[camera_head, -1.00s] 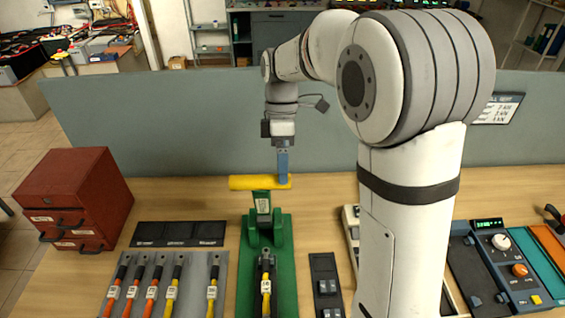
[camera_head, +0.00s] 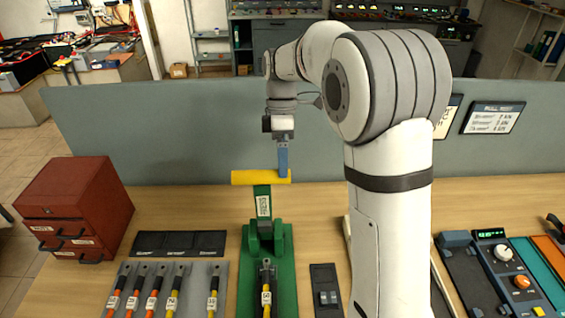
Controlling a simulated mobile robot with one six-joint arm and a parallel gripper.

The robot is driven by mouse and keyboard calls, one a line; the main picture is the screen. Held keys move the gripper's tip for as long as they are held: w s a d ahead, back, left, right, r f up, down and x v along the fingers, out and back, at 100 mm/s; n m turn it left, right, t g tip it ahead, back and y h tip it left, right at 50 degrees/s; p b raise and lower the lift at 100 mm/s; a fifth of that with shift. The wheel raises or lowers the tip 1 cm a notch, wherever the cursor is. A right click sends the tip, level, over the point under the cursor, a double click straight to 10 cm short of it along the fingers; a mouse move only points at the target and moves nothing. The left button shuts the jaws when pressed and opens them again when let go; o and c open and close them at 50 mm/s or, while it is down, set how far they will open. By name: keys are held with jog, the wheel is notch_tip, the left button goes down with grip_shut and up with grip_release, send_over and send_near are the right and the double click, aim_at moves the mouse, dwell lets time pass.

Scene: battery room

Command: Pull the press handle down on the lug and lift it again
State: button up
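The green press (camera_head: 285,270) stands on the bench in the middle. Its yellow handle bar (camera_head: 252,177) sits crosswise on top of a raised green lever (camera_head: 264,207). My gripper (camera_head: 283,172) points down at the right part of the yellow bar, its blue fingers overlapping the bar's right end. From this side I cannot tell whether the fingers are closed on the bar or only beside it. A cable lug (camera_head: 266,272) with a yellow cable lies in the press below the lever.
A grey rack (camera_head: 197,296) with several lugged cables lies left of the press, with a black tray (camera_head: 178,243) behind it. A red drawer box (camera_head: 85,205) stands further left. A control panel (camera_head: 500,275) is at right. A grey partition (camera_head: 160,130) stands behind.

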jog(key=shift+w+d+f, duration=0.1)
jog(key=shift+w+f, duration=0.2)
jog(key=shift+w, duration=0.55)
jog(key=shift+w+d+f, duration=0.1)
jog(key=shift+w+f, duration=0.2)
jog(key=shift+w, duration=0.55)
jog(key=shift+w+r, duration=0.1)
jog(key=shift+w, duration=0.35)
jog(key=c, duration=0.7)
jog(key=shift+o, duration=0.2)
jog(key=shift+w, duration=0.1)
jog(key=b+v, duration=0.1)
jog(key=v, duration=0.8)
jog(key=shift+s+r+b, duration=0.2)
jog(key=shift+r+b, duration=0.15)
jog(key=shift+r, duration=0.1)
jog(key=shift+a, duration=0.15)
